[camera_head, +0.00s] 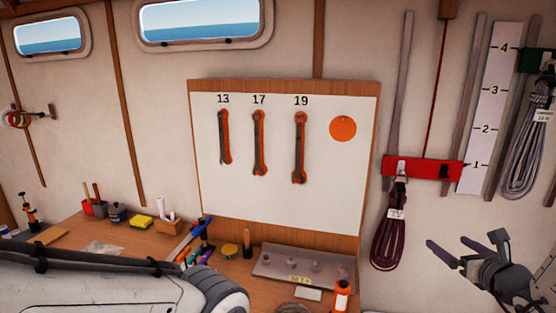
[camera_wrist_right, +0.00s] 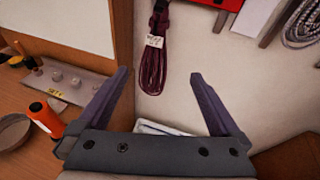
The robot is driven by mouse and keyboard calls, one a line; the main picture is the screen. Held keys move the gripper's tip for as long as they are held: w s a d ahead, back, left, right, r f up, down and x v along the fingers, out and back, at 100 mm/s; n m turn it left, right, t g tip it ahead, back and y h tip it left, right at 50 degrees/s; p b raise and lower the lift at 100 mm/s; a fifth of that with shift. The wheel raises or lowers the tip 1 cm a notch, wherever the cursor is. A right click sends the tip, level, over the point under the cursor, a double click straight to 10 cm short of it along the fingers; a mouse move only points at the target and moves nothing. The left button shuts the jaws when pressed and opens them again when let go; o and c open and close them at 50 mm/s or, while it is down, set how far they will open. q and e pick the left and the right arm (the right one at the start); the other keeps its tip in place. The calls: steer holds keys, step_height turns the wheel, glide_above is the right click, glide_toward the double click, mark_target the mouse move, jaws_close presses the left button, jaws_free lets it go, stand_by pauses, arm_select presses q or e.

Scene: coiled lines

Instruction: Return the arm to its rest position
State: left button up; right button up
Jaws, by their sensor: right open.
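My right gripper (camera_head: 464,240) is at the lower right in the head view, in front of the pale wall. Its two dark fingers are spread wide with nothing between them. In the right wrist view the open fingers (camera_wrist_right: 160,74) point toward the wall, below a hanging dark purple coiled line (camera_wrist_right: 155,62). That coil (camera_head: 390,232) hangs from a red holder (camera_head: 424,169) to the left of the gripper in the head view, apart from it. A white-grey arm link of mine crosses the lower left of the head view. My left gripper does not show.
A wooden workbench (camera_head: 75,228) carries tools, a grey tray (camera_head: 268,266) and an orange bottle (camera_head: 341,294). A white board (camera_head: 280,190) with three wrenches stands behind it. A grey coiled line (camera_head: 523,155) hangs at the right, near a number scale (camera_head: 490,110).

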steer(key=s+a+f+n+g+y, duration=0.2)
steer(key=s+a+f+n+g, duration=0.15)
steer(key=a+n, duration=0.4)
steer(key=s+a+f+n+g+y, duration=0.2)
steer(key=s+a+f+n+g, duration=0.15)
steer(key=a+n, duration=0.35)
steer(key=s+a+f+n+g+y, duration=0.1)
steer(key=s+a+f+n+g, duration=0.3)
steer(key=a, duration=0.5)
steer(key=s+a+r+n+g+h, duration=0.2)
steer(key=s+a+n, duration=0.4)
steer(key=s+n, duration=0.3)
steer(key=s+a+r+n+g+h, duration=0.2)
steer(key=s+a+n, duration=0.4)
steer(key=n, duration=0.9)
steer(key=s+r, duration=0.1)
steer(key=s, duration=0.2)
steer(key=shift+a+r, duration=0.35)
steer(key=shift+r, duration=0.05)
